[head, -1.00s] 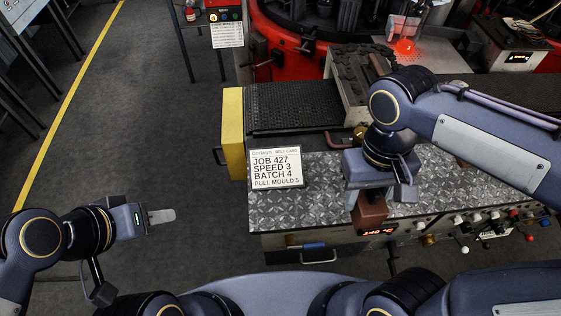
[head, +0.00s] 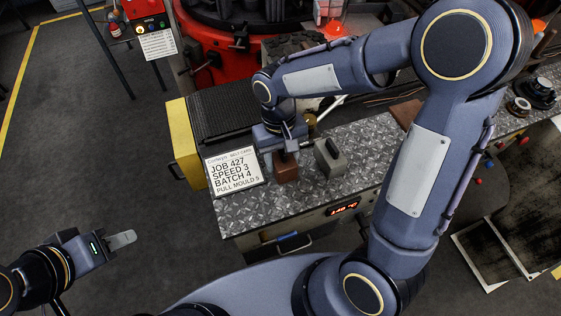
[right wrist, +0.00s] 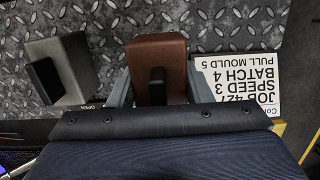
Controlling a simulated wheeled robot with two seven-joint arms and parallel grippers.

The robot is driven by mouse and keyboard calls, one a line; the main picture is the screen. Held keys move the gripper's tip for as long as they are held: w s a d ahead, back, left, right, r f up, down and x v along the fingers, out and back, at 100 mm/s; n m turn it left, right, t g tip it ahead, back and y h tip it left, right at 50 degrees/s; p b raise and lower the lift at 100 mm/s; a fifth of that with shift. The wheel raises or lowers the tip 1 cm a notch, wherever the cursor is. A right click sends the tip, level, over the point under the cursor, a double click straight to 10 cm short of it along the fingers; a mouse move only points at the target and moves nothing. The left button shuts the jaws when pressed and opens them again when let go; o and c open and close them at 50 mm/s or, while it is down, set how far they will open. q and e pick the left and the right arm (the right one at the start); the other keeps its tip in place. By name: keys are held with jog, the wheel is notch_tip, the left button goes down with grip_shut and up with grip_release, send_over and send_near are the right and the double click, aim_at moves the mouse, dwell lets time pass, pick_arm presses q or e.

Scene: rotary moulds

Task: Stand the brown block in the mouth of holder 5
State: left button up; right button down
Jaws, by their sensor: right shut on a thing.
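My right gripper (head: 285,163) is shut on the brown block (head: 287,169), just right of the job card. In the right wrist view the brown block (right wrist: 156,52) sits between the two fingers, with a dark knob on its near side. I cannot tell whether the block touches the plate under it. My left gripper (head: 122,240) is empty over the floor at lower left; its finger gap is not clear. Dark moulds stand in the red rotary machine (head: 222,75) at the back, but no holder is readable as number 5.
A grey block with a black handle (head: 331,163) stands on the patterned steel counter (head: 255,207), right of the brown block. The job card (head: 232,174) leans at the left, by a yellow end guard (head: 184,150). A dark belt (head: 225,113) runs behind.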

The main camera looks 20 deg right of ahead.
aim_at(281, 166)
jog(key=shift+w+a+f, duration=0.1)
jog(key=shift+w+f, duration=0.15)
jog(key=shift+f, duration=1.65)
jog(key=shift+f, duration=0.2)
jog(key=c, duration=0.7)
grip_release()
